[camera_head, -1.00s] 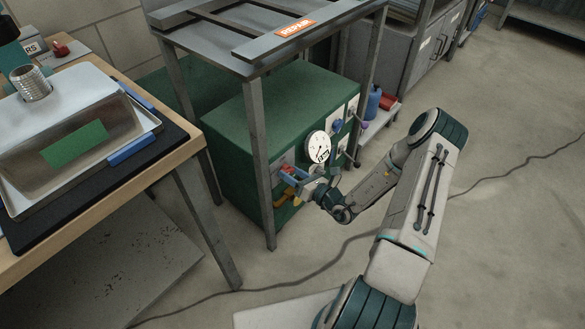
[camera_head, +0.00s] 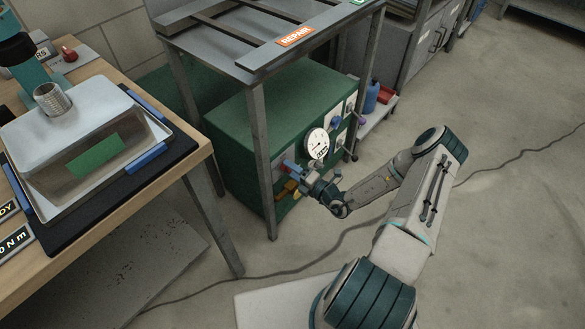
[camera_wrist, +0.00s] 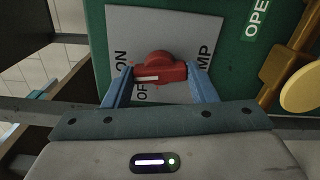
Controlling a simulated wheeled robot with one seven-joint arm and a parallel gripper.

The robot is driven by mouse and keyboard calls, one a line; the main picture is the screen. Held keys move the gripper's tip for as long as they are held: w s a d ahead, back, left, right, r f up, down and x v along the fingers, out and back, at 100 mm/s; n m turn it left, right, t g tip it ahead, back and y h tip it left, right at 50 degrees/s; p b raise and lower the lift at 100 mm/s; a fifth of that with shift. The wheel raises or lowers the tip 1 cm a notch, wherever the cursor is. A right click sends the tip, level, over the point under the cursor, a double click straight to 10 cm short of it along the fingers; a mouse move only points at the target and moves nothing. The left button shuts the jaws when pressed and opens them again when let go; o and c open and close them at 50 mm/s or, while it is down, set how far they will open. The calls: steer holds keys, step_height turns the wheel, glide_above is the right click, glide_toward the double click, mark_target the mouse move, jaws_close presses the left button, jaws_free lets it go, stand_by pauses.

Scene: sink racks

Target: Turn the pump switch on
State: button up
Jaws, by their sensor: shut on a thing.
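The pump switch is a red rotary knob (camera_wrist: 160,66) with a white line on its bar, on a grey plate (camera_wrist: 185,28) lettered "ON" and partly hidden "OF" and "MP". My gripper (camera_wrist: 157,77) has its blue fingers shut on the two ends of the red bar. In the wrist view the bar lies nearly level, its white line at the left, between the "ON" and "OF" letters. In the head view my gripper (camera_head: 292,172) is at the front of the green cabinet (camera_head: 262,112), and the knob is mostly hidden there.
A white dial gauge (camera_head: 317,143) sits right of the switch. A yellow handle (camera_wrist: 287,70) is close on the right in the wrist view. A metal rack leg (camera_head: 262,160) stands just left of my gripper.

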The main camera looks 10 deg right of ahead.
steer(key=shift+m, duration=1.1)
steer(key=shift+p, duration=0.3)
steer(key=o, duration=1)
steer(key=shift+d, duration=0.1)
steer(key=p+v, duration=0.1)
steer(key=v, duration=1.3)
steer(key=shift+p, duration=0.35)
